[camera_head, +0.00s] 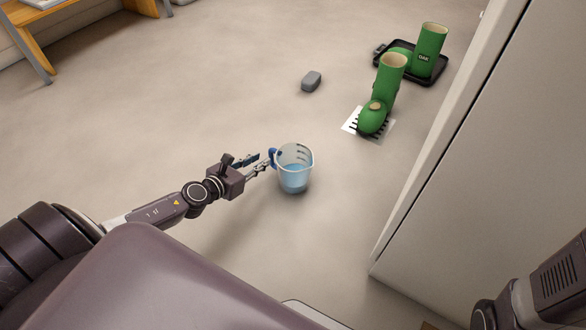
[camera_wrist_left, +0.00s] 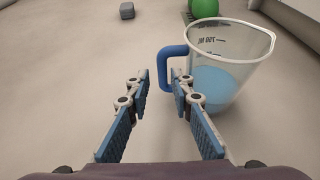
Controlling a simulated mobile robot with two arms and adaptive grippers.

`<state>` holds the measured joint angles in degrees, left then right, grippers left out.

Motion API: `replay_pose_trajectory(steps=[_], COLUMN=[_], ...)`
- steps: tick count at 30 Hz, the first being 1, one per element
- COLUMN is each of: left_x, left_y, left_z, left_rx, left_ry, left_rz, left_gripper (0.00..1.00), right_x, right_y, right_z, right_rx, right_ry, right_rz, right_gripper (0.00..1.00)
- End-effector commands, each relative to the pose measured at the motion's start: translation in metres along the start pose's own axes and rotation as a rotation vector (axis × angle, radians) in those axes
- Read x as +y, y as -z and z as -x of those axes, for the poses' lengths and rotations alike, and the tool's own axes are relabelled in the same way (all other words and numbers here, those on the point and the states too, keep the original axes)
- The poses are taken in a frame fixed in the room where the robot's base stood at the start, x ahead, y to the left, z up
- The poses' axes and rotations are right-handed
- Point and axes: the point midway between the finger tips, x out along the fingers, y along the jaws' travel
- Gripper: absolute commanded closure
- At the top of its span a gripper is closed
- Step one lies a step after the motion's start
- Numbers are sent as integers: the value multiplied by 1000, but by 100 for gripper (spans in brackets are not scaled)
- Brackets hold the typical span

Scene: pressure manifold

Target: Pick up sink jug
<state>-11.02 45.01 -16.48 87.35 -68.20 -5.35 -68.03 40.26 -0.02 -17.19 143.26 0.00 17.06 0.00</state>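The jug (camera_head: 294,169) is clear with dark markings, a blue handle (camera_head: 272,158) and light blue liquid inside. It stands upright on the floor in the middle of the head view, and at the upper right of the left wrist view (camera_wrist_left: 229,58). My left gripper (camera_head: 262,161) is open beside the jug on its handle side. In the left wrist view its two fingers (camera_wrist_left: 160,84) point toward the handle (camera_wrist_left: 170,66), and the right fingertip overlaps it in the picture. I cannot tell whether they touch. My right gripper is not in view.
A grey block (camera_head: 311,81) lies beyond the jug. A pale wall panel (camera_head: 480,140) rises at right.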

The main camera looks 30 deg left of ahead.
Motion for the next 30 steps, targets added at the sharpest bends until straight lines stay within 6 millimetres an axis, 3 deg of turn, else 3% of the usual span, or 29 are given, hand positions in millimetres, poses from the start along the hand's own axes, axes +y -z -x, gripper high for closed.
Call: replay_pose_trajectory(steps=[10, 19, 30], left_x=[-2, -3, -4], left_y=[3, 5, 4], left_z=[-26, -63, -69], left_rx=[1, 0, 3], left_ry=[3, 3, 4], left_rz=[4, 7, 7], left_gripper=[79, 79, 80], right_x=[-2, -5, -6], right_y=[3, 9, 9], right_z=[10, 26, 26], right_rx=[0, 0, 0], right_ry=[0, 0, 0], right_rz=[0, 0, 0], right_gripper=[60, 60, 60])
